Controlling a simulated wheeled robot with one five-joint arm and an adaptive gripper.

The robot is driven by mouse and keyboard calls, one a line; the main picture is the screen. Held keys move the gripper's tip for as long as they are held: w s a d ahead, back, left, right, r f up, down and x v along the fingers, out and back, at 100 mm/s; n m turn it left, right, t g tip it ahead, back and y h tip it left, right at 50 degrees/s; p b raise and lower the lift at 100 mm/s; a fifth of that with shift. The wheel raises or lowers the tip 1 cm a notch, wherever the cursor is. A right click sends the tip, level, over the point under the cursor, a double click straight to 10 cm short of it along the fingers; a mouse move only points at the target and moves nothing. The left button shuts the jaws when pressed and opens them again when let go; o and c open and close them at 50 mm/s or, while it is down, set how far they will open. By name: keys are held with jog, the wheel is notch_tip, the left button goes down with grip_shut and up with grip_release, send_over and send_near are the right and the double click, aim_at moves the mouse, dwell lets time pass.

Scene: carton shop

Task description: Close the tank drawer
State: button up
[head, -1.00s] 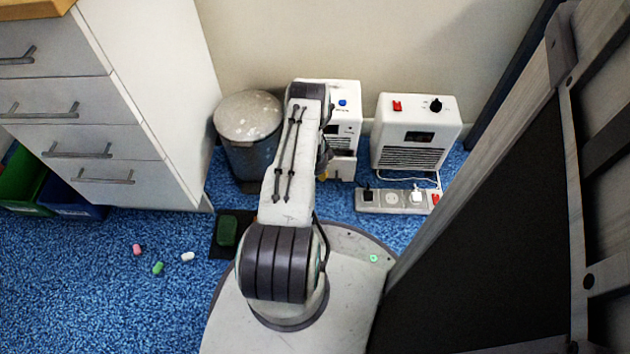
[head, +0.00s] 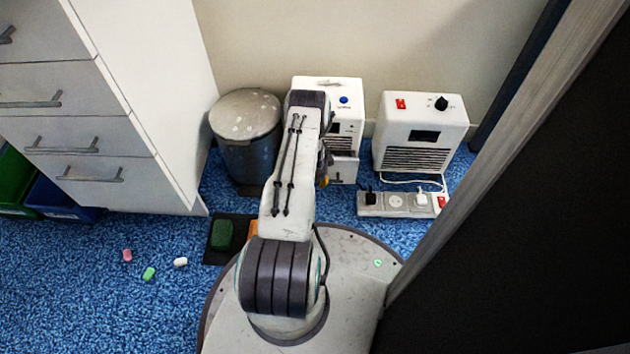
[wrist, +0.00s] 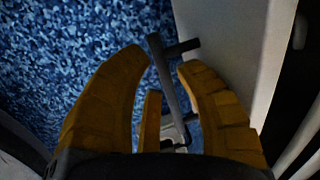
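The white unit with a blue button (head: 345,110) stands against the wall, partly hidden behind my arm. Its tank drawer (head: 345,167) is low on the front, with a small dark handle, and seems to stick out a little. My gripper is mostly hidden behind my arm in the head view; a bit of yellow shows beside the drawer. In the wrist view my gripper (wrist: 164,68) has its yellow-brown fingers apart. A dark T-shaped handle (wrist: 168,80) lies between them, beside a pale grey panel (wrist: 228,45). I cannot tell whether the fingers touch the handle.
A second white unit (head: 420,135) and a power strip (head: 398,204) are at the right. A metal bin (head: 246,135) stands left of my arm. A white drawer cabinet (head: 150,90) is at left, a large dark panel (head: 510,230) at right. Small blocks lie on the blue carpet.

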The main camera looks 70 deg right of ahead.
grip_shut()
jog(key=shift+a+f, duration=0.1)
dwell(0.3)
jog(key=d, duration=0.2)
jog(key=w+d, duration=0.1)
jog(key=shift+w+d, duration=0.1)
jog(key=shift+d, duration=0.3)
jog(key=c, duration=0.5)
grip_release()
jog(key=shift+c, duration=0.2)
